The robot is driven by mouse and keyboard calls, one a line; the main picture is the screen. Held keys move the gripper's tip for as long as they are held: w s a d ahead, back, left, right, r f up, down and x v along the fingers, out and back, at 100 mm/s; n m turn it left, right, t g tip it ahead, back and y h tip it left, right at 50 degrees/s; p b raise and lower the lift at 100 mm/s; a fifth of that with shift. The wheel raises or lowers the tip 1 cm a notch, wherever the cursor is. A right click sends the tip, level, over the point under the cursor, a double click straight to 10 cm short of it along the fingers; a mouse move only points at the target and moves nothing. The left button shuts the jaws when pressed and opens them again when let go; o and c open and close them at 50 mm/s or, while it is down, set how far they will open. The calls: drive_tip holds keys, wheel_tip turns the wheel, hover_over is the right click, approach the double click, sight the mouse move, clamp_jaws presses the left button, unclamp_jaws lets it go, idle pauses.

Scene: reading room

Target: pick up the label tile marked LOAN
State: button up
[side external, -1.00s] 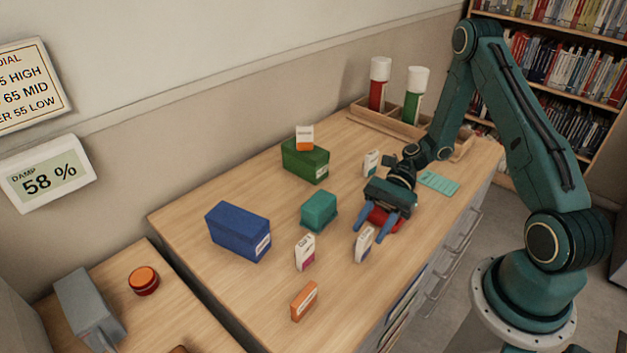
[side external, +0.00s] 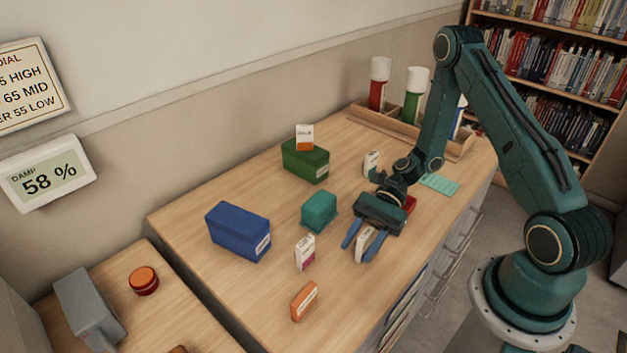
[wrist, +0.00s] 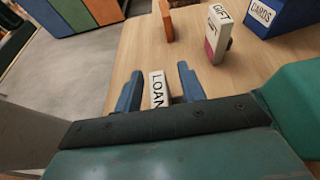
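The LOAN label tile (wrist: 158,88) stands on the wooden table between the two blue fingers of my gripper (wrist: 160,84) in the wrist view. Its letters read LOAN, and its lower part is hidden by my gripper body. In the side view the white tile (side external: 362,244) shows between the fingers of my gripper (side external: 357,251). The fingers are apart, with a visible gap on each side of the tile in the wrist view.
A GIFT tile (side external: 305,253) and an orange block (side external: 304,301) stand nearby. A teal block (side external: 319,211), a blue CARDS box (side external: 238,231) and a green box (side external: 305,161) lie farther off. A red object (side external: 410,204) is partly hidden behind my gripper. The table's front edge is close.

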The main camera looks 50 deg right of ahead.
clamp_jaws()
drive_tip(key=shift+r, duration=0.15)
wheel_tip(320, 180, up, 20)
idle(1.0)
idle(0.4)
